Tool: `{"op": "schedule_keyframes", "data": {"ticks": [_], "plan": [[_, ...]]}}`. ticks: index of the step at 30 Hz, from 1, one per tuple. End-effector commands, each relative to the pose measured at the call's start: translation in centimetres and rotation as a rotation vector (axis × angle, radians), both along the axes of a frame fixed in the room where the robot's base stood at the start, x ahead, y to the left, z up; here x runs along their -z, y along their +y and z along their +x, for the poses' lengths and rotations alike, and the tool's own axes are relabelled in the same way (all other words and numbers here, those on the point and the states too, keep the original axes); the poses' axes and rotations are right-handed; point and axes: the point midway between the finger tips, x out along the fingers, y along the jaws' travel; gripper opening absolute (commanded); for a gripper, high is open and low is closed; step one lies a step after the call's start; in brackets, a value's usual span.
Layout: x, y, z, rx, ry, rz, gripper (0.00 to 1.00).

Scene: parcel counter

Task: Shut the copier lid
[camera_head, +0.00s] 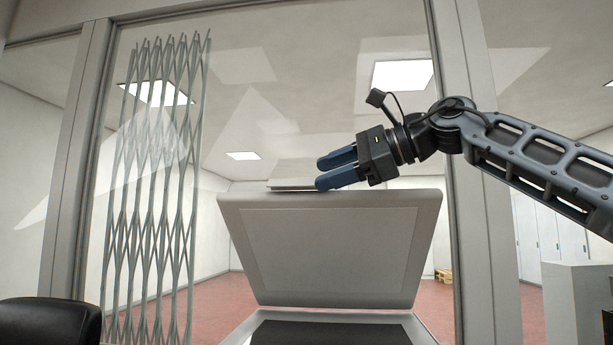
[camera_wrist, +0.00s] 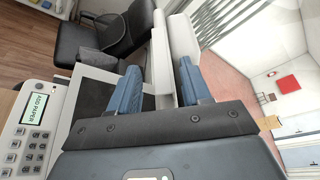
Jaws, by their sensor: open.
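The copier lid (camera_head: 330,250) is a light grey panel standing raised, its paler inner face toward me in the head view. Below it lies the copier body with its dark glass (camera_head: 330,333). My gripper (camera_head: 320,172) is at the lid's top edge, its two blue fingers apart and pointing left. In the wrist view the fingers (camera_wrist: 165,85) reach toward the lid's pale edge (camera_wrist: 185,50), which shows between them. I cannot tell whether they touch it. The copier's control panel (camera_wrist: 35,125) reads "ADD PAPER".
A black chair (camera_wrist: 105,40) stands near the copier; a dark chair back (camera_head: 50,322) shows at lower left in the head view. A folding metal lattice (camera_head: 155,190) and glass panes stand behind the copier. A pale cabinet (camera_head: 577,300) is at right.

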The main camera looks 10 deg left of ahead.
Motion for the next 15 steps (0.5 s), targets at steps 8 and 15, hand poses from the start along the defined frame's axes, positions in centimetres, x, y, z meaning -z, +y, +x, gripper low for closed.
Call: {"op": "schedule_keyframes", "data": {"ticks": [8,15], "plan": [[0.8,3.3,1.1,-0.002,0.002,0.001,0.48],[1.1,3.9,1.3,0.0,0.001,0.001,0.48]]}}
